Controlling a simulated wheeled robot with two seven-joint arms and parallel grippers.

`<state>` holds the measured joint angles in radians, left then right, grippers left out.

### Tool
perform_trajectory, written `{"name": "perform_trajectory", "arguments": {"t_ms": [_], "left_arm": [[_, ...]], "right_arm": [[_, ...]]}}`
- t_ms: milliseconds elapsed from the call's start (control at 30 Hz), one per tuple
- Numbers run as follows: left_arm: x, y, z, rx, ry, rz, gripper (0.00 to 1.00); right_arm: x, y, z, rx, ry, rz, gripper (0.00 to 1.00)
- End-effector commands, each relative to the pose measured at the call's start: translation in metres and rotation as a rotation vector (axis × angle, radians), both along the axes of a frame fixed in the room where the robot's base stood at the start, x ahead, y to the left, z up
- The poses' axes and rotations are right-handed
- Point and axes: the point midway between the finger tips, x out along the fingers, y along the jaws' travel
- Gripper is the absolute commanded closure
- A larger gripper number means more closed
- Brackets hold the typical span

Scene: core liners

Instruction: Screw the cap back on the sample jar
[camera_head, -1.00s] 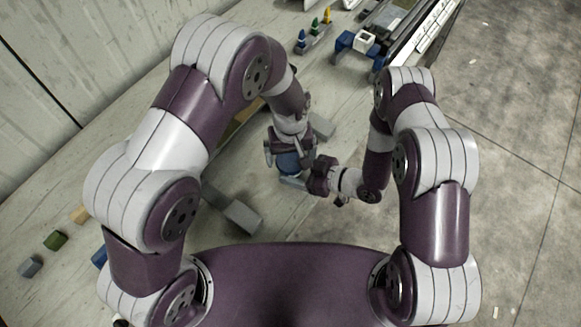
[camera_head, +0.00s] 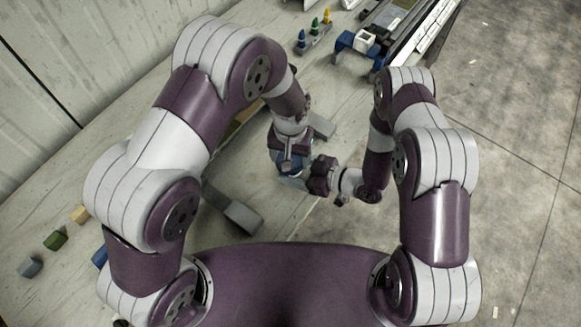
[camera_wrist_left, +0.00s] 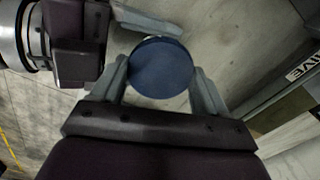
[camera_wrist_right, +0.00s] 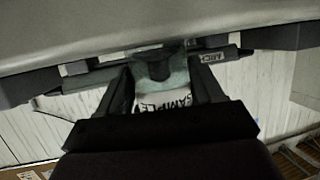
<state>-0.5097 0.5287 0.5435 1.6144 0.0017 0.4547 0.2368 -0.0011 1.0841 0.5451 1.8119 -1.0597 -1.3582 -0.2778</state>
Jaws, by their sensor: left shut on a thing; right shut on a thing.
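The cap (camera_wrist_left: 160,68) is a dark blue disc between the two fingers of my left gripper (camera_wrist_left: 160,85), which is shut on it from above. In the head view the cap's blue (camera_head: 291,164) shows just under my left gripper (camera_head: 290,155). The sample jar (camera_wrist_right: 165,100), with a white label and dark lettering, is between the fingers of my right gripper (camera_wrist_right: 166,92), which is shut on it from the side. In the head view my right gripper (camera_head: 305,183) is right below the left one. The cap is over the jar; the thread between them is hidden.
A grey block (camera_head: 243,217) lies on the bench (camera_head: 150,115) left of the grippers. Small green (camera_head: 56,240), tan and blue blocks lie farther left. A rack with coloured pegs (camera_head: 314,38) and a blue-and-grey device (camera_head: 358,43) stand at the back.

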Motion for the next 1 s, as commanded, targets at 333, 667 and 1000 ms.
{"name": "perform_trajectory", "arguments": {"t_ms": [333,667,1000], "left_arm": [[0.000,-0.001,0.000,-0.001,-0.001,0.004,0.00],[0.001,-0.001,0.039,-0.003,-0.004,0.004,0.00],[0.000,0.000,0.045,0.000,0.000,0.005,0.00]], "right_arm": [[0.000,0.000,0.000,-0.001,0.001,0.001,1.00],[0.000,0.000,0.000,-0.001,0.000,0.001,1.00],[0.000,0.000,0.000,-0.001,0.000,0.000,1.00]]}}
